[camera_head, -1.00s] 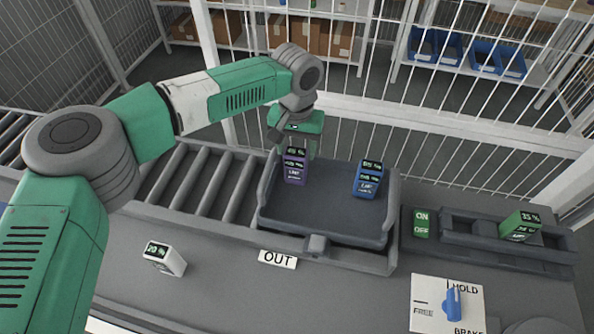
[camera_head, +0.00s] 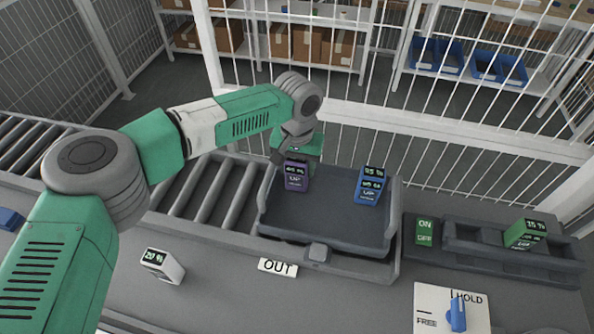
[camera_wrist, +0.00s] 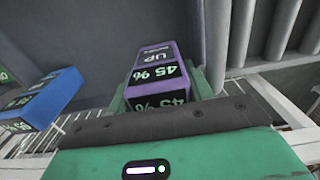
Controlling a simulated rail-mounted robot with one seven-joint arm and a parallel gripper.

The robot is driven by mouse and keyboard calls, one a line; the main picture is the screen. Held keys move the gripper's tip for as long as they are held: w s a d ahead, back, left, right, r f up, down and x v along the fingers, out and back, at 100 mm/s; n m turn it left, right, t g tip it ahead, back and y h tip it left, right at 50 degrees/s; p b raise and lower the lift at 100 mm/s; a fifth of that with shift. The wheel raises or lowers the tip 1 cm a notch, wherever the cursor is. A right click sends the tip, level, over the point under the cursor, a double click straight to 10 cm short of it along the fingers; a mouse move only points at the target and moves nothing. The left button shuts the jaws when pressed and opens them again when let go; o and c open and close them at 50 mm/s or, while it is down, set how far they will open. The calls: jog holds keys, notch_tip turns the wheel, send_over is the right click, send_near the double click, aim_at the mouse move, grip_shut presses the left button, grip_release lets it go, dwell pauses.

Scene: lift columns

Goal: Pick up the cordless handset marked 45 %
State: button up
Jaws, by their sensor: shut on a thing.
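The purple handset (camera_head: 296,178) marked 45 % is at the left back of the dark grey tray (camera_head: 325,231). My gripper (camera_head: 298,161) is over it from above and shut on it, covering its top in the head view. In the wrist view the purple handset (camera_wrist: 155,65) sits between the green fingers, its 45 % displays and the word UP showing. It looks upright in the head view; whether its base touches the tray I cannot tell. A blue handset (camera_head: 370,187) stands apart at the tray's right; it also shows in the wrist view (camera_wrist: 45,101).
A white handset (camera_head: 162,265) marked 20 % stands on the front counter, left of the OUT label (camera_head: 278,266). A green 35 % handset (camera_head: 526,233) is in a rack at right. A blue-handled HOLD/FREE switch (camera_head: 457,314) is front right. A white barred fence (camera_head: 400,120) stands behind.

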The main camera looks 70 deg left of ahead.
notch_tip(320, 180, up, 10)
jog(key=shift+f+p, duration=0.1)
jog(key=shift+p, duration=0.75)
